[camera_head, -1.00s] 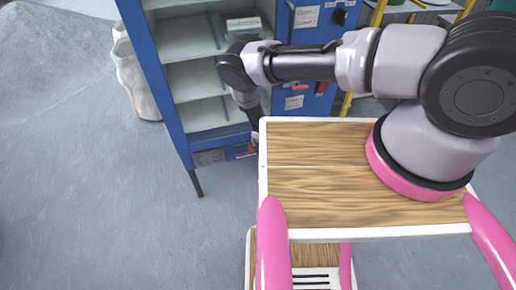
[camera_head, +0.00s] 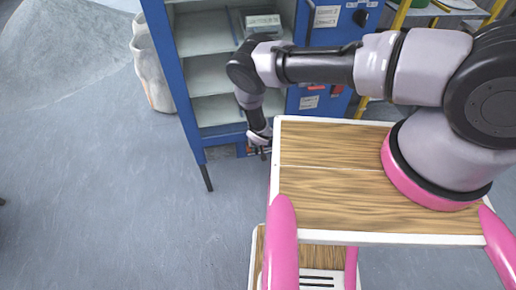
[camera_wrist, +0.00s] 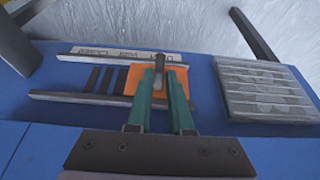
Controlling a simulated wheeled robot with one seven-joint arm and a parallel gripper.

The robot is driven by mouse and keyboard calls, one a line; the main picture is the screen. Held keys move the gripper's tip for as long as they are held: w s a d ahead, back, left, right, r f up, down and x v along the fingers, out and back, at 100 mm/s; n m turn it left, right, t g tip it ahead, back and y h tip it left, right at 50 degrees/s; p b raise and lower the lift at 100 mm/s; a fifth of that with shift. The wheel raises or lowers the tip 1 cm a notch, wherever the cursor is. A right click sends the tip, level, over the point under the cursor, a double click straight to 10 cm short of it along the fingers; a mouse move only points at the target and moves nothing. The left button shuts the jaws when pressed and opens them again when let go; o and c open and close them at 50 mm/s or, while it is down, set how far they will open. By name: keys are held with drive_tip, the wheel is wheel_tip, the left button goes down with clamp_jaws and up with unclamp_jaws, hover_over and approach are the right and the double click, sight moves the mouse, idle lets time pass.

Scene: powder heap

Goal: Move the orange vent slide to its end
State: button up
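The orange vent slide (camera_wrist: 131,80) is in the wrist view, a flat plate between two pale rails on the blue cabinet front. Several dark slots (camera_wrist: 103,79) lie uncovered to its left. A dark upright handle (camera_wrist: 159,62) stands on the slide. My gripper (camera_wrist: 162,78) has its two green fingers on either side of this handle. Whether both fingers press on it I cannot tell. In the head view my gripper (camera_head: 262,148) is low at the cabinet's front, partly hidden by my tray edge; the slide is too small to make out there.
The blue cabinet (camera_head: 182,92) has open shelves on its left. A ribbed grey panel (camera_wrist: 263,88) sits right of the slide. A label strip (camera_wrist: 120,54) runs along the far rail. Pale sacks (camera_head: 150,65) and a grey powder heap (camera_head: 65,45) stand left. The floor at left is clear.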

drive_tip(key=o, duration=0.3)
drive_tip(key=shift+a, duration=0.3)
drive_tip(key=shift+d, duration=0.1)
drive_tip(key=shift+r, duration=0.1)
drive_tip(key=v, duration=1)
drive_tip(key=shift+s+r, duration=0.25)
